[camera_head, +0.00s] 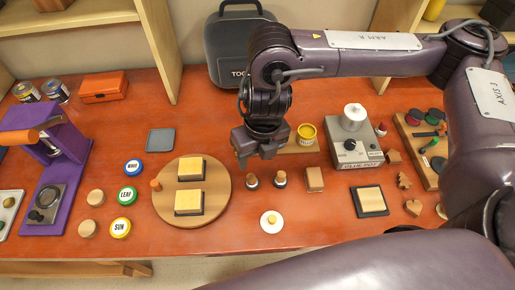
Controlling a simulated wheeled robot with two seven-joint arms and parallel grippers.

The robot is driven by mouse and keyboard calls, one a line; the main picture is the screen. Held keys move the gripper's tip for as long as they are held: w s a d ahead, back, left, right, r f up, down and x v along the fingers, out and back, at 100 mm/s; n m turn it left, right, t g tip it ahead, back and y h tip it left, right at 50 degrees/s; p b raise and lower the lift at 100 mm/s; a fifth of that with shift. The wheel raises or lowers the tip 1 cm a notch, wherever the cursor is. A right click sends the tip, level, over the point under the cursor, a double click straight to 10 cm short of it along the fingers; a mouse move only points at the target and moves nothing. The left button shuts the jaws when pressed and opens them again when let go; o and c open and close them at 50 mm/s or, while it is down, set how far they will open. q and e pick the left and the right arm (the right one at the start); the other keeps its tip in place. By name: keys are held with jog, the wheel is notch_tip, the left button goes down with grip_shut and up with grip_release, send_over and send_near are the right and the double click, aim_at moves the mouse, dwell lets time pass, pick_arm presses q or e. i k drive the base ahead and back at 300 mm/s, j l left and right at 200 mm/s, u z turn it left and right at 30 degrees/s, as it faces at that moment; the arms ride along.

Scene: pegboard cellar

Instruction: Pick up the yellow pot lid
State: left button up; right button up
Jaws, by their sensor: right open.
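A round white disc with a small yellow knob (271,222) lies flat on the red-orange table, front centre. It looks like a lid, but I cannot tell whether it is the yellow pot lid. A round yellow-rimmed piece marked SUN (120,228) lies further left. A small yellow pot (307,132) stands at the back right of centre, its top showing yellow. My right gripper (257,162) points down, open and empty, above the table behind the disc and left of the yellow pot. It is apart from all three. My left gripper is not in view.
A round wooden board (218,214) with two yellow-topped pads lies left. A grey device (353,145) stands right. The table around the disc is clear.

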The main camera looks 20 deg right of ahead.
aim_at(271, 221)
jog(key=k, duration=1.5)
